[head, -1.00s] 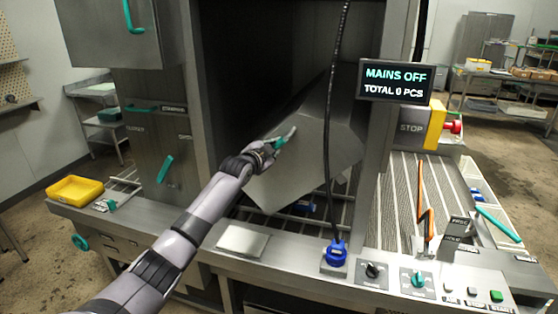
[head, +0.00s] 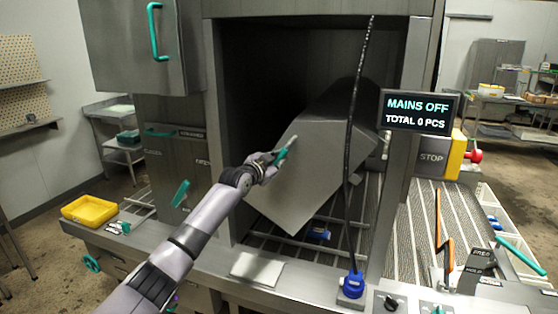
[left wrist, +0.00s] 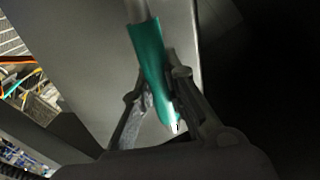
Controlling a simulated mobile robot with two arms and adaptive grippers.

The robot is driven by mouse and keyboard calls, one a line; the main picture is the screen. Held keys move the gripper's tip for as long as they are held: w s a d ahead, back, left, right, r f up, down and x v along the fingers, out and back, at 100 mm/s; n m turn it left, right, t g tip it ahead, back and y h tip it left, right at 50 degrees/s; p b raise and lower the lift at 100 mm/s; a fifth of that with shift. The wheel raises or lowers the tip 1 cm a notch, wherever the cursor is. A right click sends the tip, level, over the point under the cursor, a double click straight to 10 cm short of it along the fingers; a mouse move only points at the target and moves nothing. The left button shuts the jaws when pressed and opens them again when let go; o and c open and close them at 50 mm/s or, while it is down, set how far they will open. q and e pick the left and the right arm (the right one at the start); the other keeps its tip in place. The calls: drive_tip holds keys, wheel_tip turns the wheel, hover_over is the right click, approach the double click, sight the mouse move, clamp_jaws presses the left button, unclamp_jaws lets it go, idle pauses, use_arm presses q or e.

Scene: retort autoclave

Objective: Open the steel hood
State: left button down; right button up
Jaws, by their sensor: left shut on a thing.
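The steel hood (head: 318,165) is a grey angular cover inside the dark opening of the machine. It sits tilted, with its lower corner above the rail bed. A teal grip on its bar handle (head: 283,154) is at the hood's left side. My left gripper (head: 270,160) is shut on this handle. In the left wrist view the teal handle (left wrist: 148,60) lies between the two fingers of the left gripper (left wrist: 156,86), with the hood's grey face (left wrist: 85,60) behind. My right gripper is not in view.
A black cable (head: 351,160) hangs in front of the hood down to a blue plug (head: 353,285). A display (head: 418,111) reads MAINS OFF, beside a yellow STOP box (head: 455,155). A steel door with a teal handle (head: 153,32) is at upper left. A yellow tray (head: 90,210) sits left.

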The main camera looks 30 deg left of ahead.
use_arm(q)
drive_tip(key=c, duration=1.6)
unclamp_jaws()
drive_tip(key=shift+f, duration=0.2)
drive_tip(key=s+r, duration=0.1)
drive_tip(key=s, duration=1.1)
drive_tip(key=shift+d+r, duration=0.3)
